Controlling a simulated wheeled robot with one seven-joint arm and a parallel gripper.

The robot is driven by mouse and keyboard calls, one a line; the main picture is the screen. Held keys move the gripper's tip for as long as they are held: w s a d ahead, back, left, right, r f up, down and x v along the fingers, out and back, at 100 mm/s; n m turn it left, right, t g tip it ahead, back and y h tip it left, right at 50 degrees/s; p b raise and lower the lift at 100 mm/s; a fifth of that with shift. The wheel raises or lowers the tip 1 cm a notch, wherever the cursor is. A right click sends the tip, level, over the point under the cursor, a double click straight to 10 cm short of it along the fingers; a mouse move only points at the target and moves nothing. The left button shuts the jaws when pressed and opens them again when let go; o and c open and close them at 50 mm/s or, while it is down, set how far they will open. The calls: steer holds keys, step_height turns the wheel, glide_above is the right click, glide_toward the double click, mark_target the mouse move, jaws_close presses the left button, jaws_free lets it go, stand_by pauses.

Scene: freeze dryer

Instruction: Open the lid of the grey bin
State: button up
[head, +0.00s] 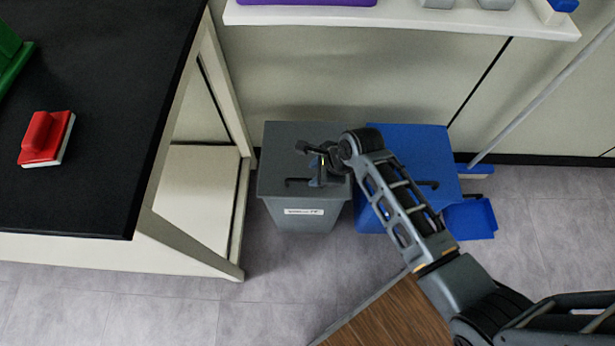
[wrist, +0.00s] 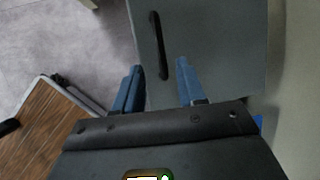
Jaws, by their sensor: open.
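The grey bin (head: 305,216) stands on the floor beside the black-topped bench, with a white label on its front. Its grey lid (head: 285,150) lies flat and shut, with a dark bar handle (head: 298,182) near the front edge. My gripper (head: 318,168) is over the lid and hides part of it and of the handle. In the wrist view, the two blue-grey fingers (wrist: 161,66) are apart with nothing held. The near end of the black handle (wrist: 158,45) shows between them; I cannot tell the height gap. The lid (wrist: 205,40) fills the view's middle.
A blue bin (head: 408,145) stands close on the right, partly behind my arm, with a blue dustpan (head: 470,219) beside it. The bench (head: 90,110) is on the left with a red block-like object (head: 45,138). A white shelf (head: 400,17) is above.

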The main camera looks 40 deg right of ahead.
mark_target(305, 180)
steer(key=b+x, duration=0.1)
steer(key=x, duration=0.5)
steer(key=shift+w+f, duration=0.1)
steer(key=shift+f, duration=0.15)
steer(key=shift+c, duration=0.4)
jaws_close()
